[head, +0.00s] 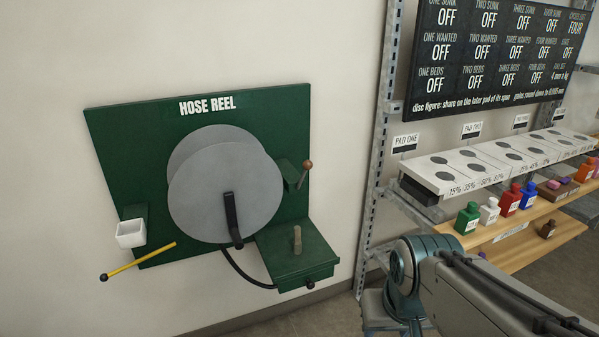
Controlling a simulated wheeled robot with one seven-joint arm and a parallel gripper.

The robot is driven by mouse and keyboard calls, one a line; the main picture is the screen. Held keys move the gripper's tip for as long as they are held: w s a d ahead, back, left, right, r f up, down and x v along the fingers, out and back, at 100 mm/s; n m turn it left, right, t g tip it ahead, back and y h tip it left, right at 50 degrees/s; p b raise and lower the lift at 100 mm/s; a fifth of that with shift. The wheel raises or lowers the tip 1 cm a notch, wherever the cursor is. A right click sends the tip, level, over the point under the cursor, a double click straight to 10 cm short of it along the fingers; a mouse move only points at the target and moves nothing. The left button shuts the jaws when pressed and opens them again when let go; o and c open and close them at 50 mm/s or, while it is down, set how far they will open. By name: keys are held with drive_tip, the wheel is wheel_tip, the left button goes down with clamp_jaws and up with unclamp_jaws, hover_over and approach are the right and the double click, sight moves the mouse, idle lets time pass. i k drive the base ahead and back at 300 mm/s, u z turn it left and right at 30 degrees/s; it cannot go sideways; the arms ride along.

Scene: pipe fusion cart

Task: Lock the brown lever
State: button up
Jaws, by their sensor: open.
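The brown lever (306,168) is at the right side of the green hose reel board. It has a round brown knob on a thin grey stem, which rises from a small green block (288,174). The stem stands nearly upright with a slight tilt. Whether the lever is locked cannot be told from this view. My arm reaches in from the lower right, well below and to the right of the lever. My gripper is not visible; the arm runs out of the bottom of the picture.
The grey reel disc (222,195) with a black crank (231,218) sits left of the lever. Below are a green box (290,262) with a tan peg (297,239), a yellow rod (140,260) and a white cup (131,233). A rack with bottles (467,218) stands right.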

sight(308, 163)
drive_tip(key=u, duration=0.05)
drive_tip(key=k, duration=0.65)
drive_tip(key=z, duration=0.55)
drive_tip(key=i, duration=1.5)
drive_tip(key=u, duration=0.2)
